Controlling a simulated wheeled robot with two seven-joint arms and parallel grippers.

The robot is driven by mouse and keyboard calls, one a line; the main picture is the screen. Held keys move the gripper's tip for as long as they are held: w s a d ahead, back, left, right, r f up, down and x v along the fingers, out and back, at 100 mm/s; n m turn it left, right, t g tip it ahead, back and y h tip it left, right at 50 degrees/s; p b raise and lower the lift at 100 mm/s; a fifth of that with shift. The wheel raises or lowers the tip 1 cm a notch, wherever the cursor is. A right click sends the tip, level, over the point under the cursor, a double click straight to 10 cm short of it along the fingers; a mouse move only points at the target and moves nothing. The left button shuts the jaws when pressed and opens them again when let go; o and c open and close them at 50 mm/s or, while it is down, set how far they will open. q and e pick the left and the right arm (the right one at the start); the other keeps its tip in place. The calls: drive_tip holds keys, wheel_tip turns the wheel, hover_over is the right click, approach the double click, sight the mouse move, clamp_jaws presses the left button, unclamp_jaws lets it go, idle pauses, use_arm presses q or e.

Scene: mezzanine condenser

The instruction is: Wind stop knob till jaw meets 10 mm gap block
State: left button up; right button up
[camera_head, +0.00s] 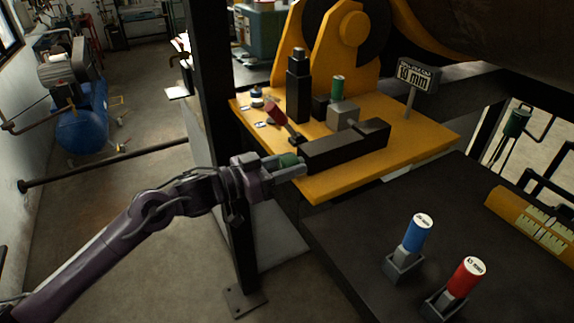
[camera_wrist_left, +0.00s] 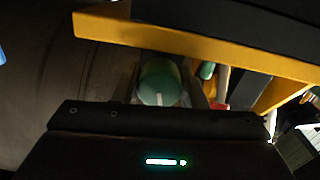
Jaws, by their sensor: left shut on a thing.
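The stop knob is a round green knob (camera_head: 289,159) at the front left end of a black slide body (camera_head: 335,150) on a yellow bench plate. My left gripper (camera_head: 291,168) is shut on it. In the left wrist view the knob (camera_wrist_left: 158,84) sits between the fingers, with a pale mark line near its lower edge. A green-topped cylinder (camera_head: 337,86), perhaps the gap block, stands behind a grey block (camera_head: 342,114), perhaps the jaw. I cannot tell whether they touch. A sign (camera_head: 416,75) seems to read 10 mm. My right gripper is not in view.
Blue (camera_head: 418,232) and red (camera_head: 467,275) labelled cylinders stand in grey holders on the dark table (camera_head: 365,215). A yellow scale piece (camera_head: 535,220) lies at right. A red-handled part (camera_head: 276,113) and a black post (camera_head: 298,88) stand on the yellow plate (camera_head: 425,147). A dark column (camera_head: 212,80) rises behind my left arm.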

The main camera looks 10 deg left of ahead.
sight(281, 168)
use_arm(q)
drive_tip(key=m+b, duration=0.3)
drive_tip(key=shift+f+m, duration=0.25)
drive_tip(key=shift+m, duration=0.15)
drive_tip(key=shift+r+m+b, duration=0.2)
drive_tip(key=shift+m+b, duration=0.25)
drive_tip(key=shift+m, duration=0.25)
drive_tip(key=shift+r, duration=0.1)
drive_tip(key=o, duration=1)
drive_tip(key=shift+s+a, duration=0.15)
drive_tip(key=shift+a, duration=0.15)
drive_tip(key=b+v, duration=0.3)
drive_tip(key=v, duration=0.3)
drive_tip(key=shift+s+a, duration=0.15)
drive_tip(key=shift+a, duration=0.1)
drive_tip(key=shift+s+a, duration=0.25)
